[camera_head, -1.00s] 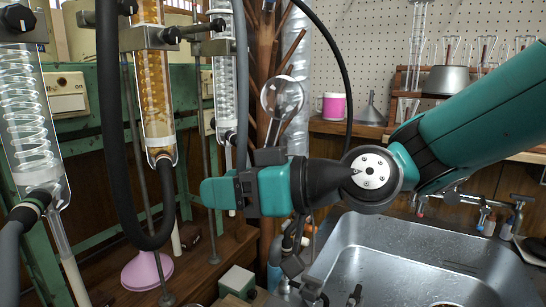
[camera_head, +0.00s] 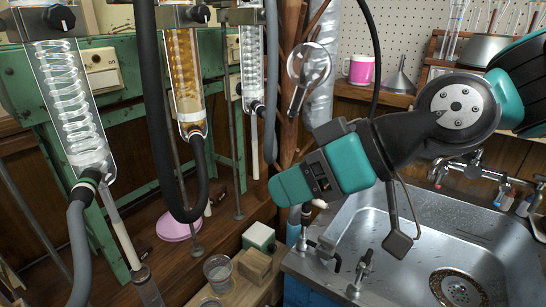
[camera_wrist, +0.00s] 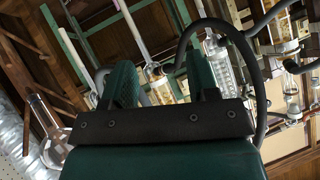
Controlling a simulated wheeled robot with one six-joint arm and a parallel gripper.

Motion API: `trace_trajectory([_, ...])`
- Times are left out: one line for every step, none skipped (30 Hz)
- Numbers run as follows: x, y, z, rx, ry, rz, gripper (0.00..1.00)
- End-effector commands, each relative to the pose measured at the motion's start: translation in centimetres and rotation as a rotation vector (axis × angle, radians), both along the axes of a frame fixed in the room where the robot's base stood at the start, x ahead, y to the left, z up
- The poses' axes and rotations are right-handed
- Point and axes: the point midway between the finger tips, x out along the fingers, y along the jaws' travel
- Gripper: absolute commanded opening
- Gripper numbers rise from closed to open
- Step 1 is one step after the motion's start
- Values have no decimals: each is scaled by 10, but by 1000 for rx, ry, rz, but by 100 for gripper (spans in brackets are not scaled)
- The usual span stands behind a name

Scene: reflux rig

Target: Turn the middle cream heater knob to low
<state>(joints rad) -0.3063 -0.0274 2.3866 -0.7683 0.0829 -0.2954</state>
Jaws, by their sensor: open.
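A cream box (camera_head: 101,66) with small round controls sits on the green frame behind the left condenser. Part of another cream panel (camera_head: 233,50) shows behind the right condenser. Condensers and hoses hide much of this row, so I cannot tell which knob is the middle one or read its setting. My gripper (camera_head: 283,188) hangs in the air right of the condensers, pointing left and slightly down. In the wrist view its two green fingers (camera_wrist: 162,82) are apart with nothing held between them. Several cream boxes (camera_wrist: 290,108) show at the right of that view.
A grey hose (camera_head: 78,240) hangs at left. A steel sink (camera_head: 430,235) is at right. A small cream-topped box (camera_head: 258,236) stands below.

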Motion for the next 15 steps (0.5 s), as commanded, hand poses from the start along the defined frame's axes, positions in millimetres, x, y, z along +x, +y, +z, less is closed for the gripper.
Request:
trace_trajectory([0, 1, -1, 3, -2, 1, 54])
trace_trajectory([1, 2, -2, 8, -7, 4, 54])
trace_trajectory([4, 6, -5, 27, -21, 12, 54])
trace_trajectory([8, 10, -9, 49, -39, 20, 54])
trace_trajectory([13, 16, -12, 80, -65, 30, 54])
trace_trajectory([21, 26, -18, 135, -110, 45, 54])
trace_trajectory([29, 34, -22, 184, -152, 55, 54])
trace_trajectory([37, 42, -27, 238, -197, 60, 54])
trace_trajectory([50, 52, -31, 318, -264, 60, 54])
trace_trajectory([60, 59, -35, 377, -316, 53, 54])
trace_trajectory([69, 64, -37, 435, -365, 40, 54])
trace_trajectory([83, 68, -41, 506, -427, 12, 54])
trace_trajectory([92, 70, -44, 554, -468, -14, 54])
trace_trajectory([102, 71, -48, 597, -506, -45, 54])
trace_trajectory([114, 71, -51, 647, -553, -88, 54])
